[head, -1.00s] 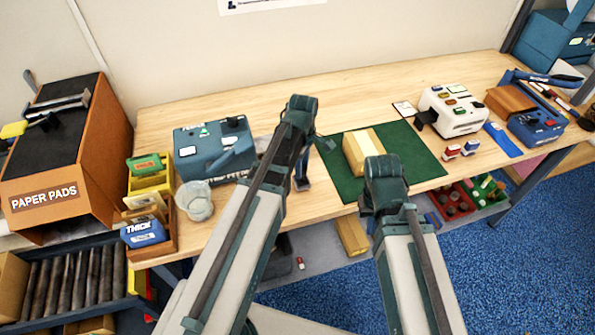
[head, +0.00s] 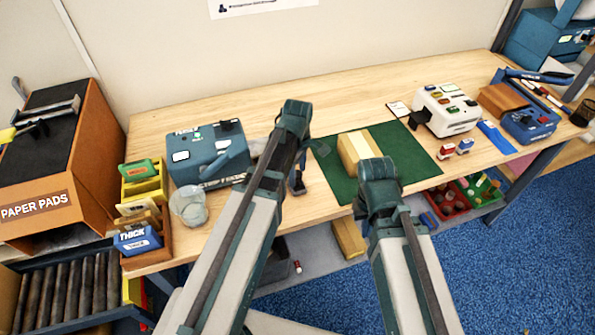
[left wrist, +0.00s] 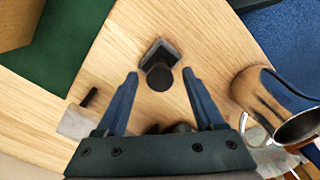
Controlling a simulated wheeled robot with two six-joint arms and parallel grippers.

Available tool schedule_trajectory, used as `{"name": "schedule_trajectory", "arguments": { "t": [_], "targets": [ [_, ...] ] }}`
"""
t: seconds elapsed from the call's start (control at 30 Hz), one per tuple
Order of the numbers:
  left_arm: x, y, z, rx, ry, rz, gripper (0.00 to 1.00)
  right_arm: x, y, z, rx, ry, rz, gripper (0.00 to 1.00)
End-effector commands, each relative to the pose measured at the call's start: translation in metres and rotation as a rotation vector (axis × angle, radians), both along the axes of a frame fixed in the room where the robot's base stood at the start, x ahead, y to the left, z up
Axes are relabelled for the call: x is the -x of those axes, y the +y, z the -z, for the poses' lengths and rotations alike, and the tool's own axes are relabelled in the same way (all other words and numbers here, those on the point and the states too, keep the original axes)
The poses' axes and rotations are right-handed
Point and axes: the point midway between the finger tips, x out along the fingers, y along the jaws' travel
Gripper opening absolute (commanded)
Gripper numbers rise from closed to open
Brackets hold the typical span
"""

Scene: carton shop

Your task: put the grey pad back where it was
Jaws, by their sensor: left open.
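A small dark grey pad with a round black knob (left wrist: 158,76) stands on the wood in the left wrist view, between the green mat and the table's front edge. It also shows small in the head view (head: 297,184), beside my left gripper. My left gripper (left wrist: 160,73) is open, its two blue fingertips on either side of the knob, with gaps visible. Whether it is at the knob's height I cannot tell. My right gripper (head: 381,190) hangs over the mat's front edge, its fingers hidden by its own wrist.
The green mat (head: 408,160) carries a tan carton (head: 357,150). A pale grey flat piece (left wrist: 74,123) lies near the mat. A white machine (head: 447,110) stands right.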

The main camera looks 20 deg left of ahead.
Motion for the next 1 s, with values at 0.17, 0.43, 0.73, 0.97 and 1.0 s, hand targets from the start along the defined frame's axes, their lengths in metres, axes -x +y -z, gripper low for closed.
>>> {"name": "schedule_trajectory", "arguments": {
  "t": [0.17, 0.43, 0.73, 0.97, 1.0],
  "targets": [
    [0.0, 0.0, -0.009, 0.0, 0.0, 0.0, 0.7, 0.0, 0.0, -0.009, 0.0, 0.0, 0.0, 0.0],
    [0.0, 0.0, -0.04, 0.0, 0.0, 0.0, 0.7, 0.0, 0.0, -0.04, 0.0, 0.0, -0.001, 0.0],
    [-0.001, 0.0, -0.085, 0.0, 0.0, 0.0, 0.7, 0.0, 0.0, -0.085, 0.0, 0.0, -0.003, 0.0],
    [-0.001, 0.0, -0.115, 0.0, 0.0, 0.0, 0.7, 0.0, 0.0, -0.115, -0.001, 0.0, 0.005, 0.0],
    [-0.001, 0.0, -0.119, 0.0, 0.0, 0.0, 0.7, 0.0, 0.0, -0.119, -0.002, 0.0, 0.006, 0.0]
  ]
}}
